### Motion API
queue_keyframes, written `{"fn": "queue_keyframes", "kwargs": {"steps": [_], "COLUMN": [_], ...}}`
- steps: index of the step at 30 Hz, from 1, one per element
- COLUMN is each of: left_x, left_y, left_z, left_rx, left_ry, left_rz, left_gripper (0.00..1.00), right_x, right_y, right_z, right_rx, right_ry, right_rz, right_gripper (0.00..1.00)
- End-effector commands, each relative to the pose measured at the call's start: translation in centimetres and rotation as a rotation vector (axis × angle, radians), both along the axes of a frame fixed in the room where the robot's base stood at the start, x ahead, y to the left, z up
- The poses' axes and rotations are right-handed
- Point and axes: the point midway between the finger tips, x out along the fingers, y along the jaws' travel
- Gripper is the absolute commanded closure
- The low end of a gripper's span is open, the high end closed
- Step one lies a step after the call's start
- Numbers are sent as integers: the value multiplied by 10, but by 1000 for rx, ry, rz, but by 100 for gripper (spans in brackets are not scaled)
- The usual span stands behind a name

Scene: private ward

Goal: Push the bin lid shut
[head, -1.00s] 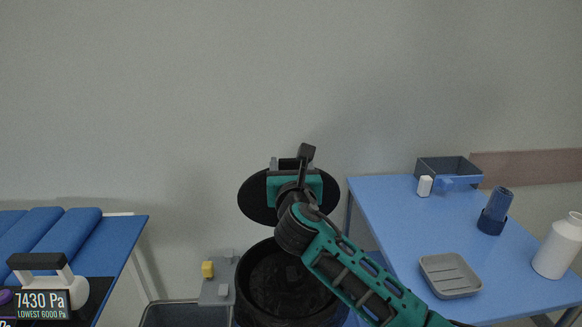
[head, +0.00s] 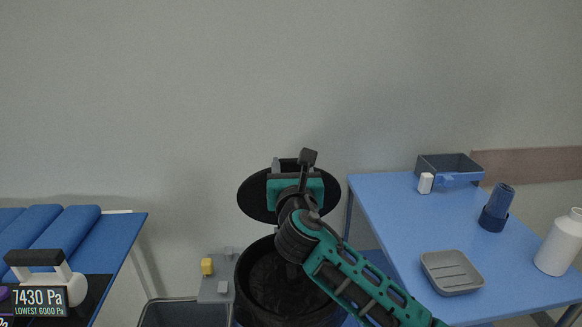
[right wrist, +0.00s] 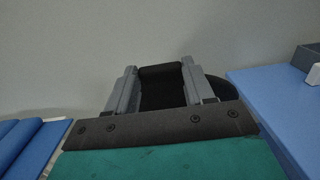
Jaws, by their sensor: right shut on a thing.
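The round black bin lid (head: 252,198) stands raised, roughly upright, above the back of the open black bin (head: 245,290) in the head view. The bin's dark inside shows below it. My right gripper (head: 291,166) is in front of the lid and hides its middle. In the right wrist view the grey fingers of my right gripper (right wrist: 160,75) are on either side of a dark part, and the lid's edge (right wrist: 222,90) shows behind on the right. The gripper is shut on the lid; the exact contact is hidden. My left gripper is out of view.
A blue table (head: 390,215) on the right carries a grey dish (head: 452,272), a white bottle (head: 560,245), a blue cup-like item (head: 495,207) and a tray (head: 450,170). A grey container (head: 185,313) is left of the bin. A blue bed (head: 105,245) stands at far left.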

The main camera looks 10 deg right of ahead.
Motion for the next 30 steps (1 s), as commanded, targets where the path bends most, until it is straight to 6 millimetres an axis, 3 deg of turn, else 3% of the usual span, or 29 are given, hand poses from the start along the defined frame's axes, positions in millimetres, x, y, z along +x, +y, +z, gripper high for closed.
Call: {"fn": "queue_keyframes", "kwargs": {"steps": [12, 22, 30], "left_x": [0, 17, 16], "left_y": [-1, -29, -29], "left_z": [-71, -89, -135], "left_rx": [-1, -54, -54], "left_ry": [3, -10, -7], "left_rz": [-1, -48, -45], "left_gripper": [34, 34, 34], "right_x": [-52, -87, -106], "right_y": [2, 3, 3], "right_z": [-44, -77, -99], "right_rx": [-6, -11, -14], "right_ry": [-210, -377, -485], "right_rz": [1, 1, 0], "right_gripper": [100, 100, 100]}}
